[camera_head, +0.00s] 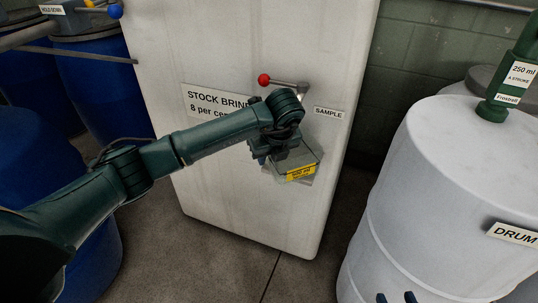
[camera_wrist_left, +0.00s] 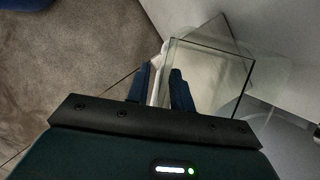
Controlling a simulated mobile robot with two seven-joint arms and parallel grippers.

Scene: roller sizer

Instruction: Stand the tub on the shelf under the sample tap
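The clear tub (camera_head: 303,163) with a yellow volume label is at the front of the white brine tank, below the red-knobbed sample tap (camera_head: 285,84). My left gripper (camera_head: 264,158) is at the tub's left side. In the left wrist view the gripper (camera_wrist_left: 161,82) has one finger either side of the tub's near wall, and the open-topped tub (camera_wrist_left: 240,90) extends to the right. A grey shelf (camera_wrist_left: 216,32) shows behind it; whether the tub rests on it I cannot tell. My right gripper (camera_head: 396,297) shows only two separated fingertips at the bottom edge, with nothing visible between them.
The white tank (camera_head: 240,200) stands behind the tub, with a SAMPLE sign (camera_head: 328,113) right of the tap. A white drum (camera_head: 440,190) with a green pump (camera_head: 500,95) stands at the right. Blue drums (camera_head: 95,75) stand at the left. Floor shows between tank and drum.

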